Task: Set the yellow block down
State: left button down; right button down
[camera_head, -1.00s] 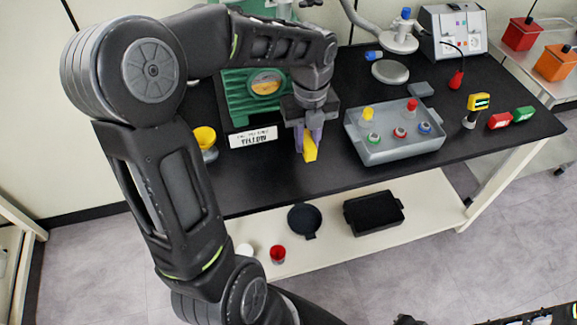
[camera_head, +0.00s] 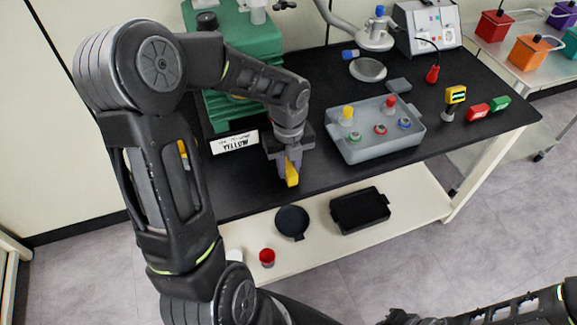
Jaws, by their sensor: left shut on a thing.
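The yellow block (camera_head: 292,174) is a small bright bar in the jaws of my left gripper (camera_head: 287,163). The gripper points down near the front edge of the black table top (camera_head: 245,190), and the fingers are shut on the block. The block's lower end sticks out below the fingertips. I cannot tell whether it touches the table. My right arm shows at the bottom right, but its fingertips are not visible.
A grey tray (camera_head: 385,153) with several coloured pieces stands right of my left gripper. A white label sign (camera_head: 235,142) and a green machine (camera_head: 258,40) are behind and left. A black pan (camera_head: 292,221) and black bin (camera_head: 360,210) are on the lower shelf.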

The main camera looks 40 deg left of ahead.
aim_at(289, 166)
pick_arm(q)
jog(key=shift+f, duration=0.2)
jog(key=c, duration=1.2)
grip_release()
notch_tip(289, 166, up, 12)
jog(key=shift+r, duration=0.15)
